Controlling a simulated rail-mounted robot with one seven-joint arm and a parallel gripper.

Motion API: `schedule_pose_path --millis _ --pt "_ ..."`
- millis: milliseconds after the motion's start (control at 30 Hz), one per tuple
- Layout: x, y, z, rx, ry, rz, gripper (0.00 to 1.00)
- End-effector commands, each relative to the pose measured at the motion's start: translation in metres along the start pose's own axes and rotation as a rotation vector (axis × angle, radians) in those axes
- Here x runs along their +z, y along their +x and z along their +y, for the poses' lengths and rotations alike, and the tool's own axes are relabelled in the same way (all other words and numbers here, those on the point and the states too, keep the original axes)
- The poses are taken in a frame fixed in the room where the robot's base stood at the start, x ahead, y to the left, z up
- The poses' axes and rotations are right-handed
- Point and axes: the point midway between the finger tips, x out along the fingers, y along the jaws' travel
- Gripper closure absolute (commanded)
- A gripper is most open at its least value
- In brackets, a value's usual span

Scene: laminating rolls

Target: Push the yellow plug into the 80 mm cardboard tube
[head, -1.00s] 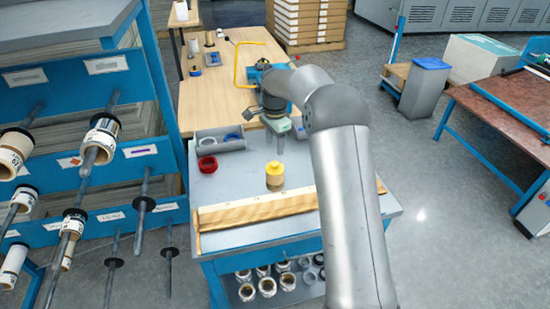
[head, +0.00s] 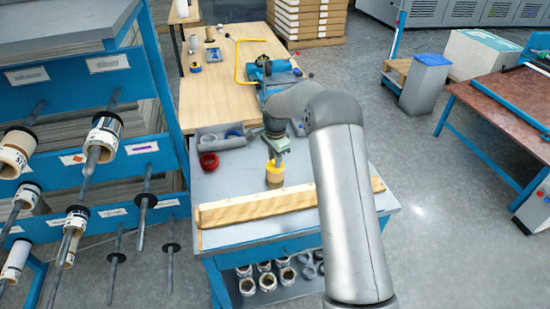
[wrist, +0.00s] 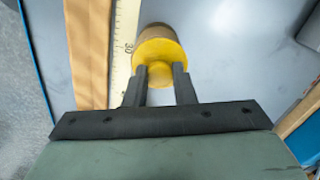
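The yellow plug (head: 275,170) sits on the upper end of a short brown cardboard tube (head: 275,183), which stands on the grey worktop. The wrist view also shows the yellow plug (wrist: 160,50) with the brown tube (wrist: 158,31) behind it. My gripper (head: 277,160) is over the plug, pointing down. In the wrist view its two dark fingers (wrist: 161,73) are apart, with yellow of the plug showing between them. I cannot tell whether they touch the plug. How deep the plug sits in the tube is hidden.
A long wooden strip with a scale (head: 255,206) lies along the worktop's front edge. A red ring (head: 209,161) and a grey bin (head: 222,137) lie to the left. Several rolls (head: 265,283) stand on the shelf below.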

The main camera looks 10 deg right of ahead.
Motion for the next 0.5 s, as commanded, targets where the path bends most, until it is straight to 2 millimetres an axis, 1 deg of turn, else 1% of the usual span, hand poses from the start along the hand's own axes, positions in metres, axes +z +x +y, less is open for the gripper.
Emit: schedule_pose_path --millis 267,500 --pt "0.0000 0.0007 0.0000 0.000 0.000 0.000 0.98" --pt "0.0002 0.0064 0.0003 0.001 -0.001 0.000 0.98"
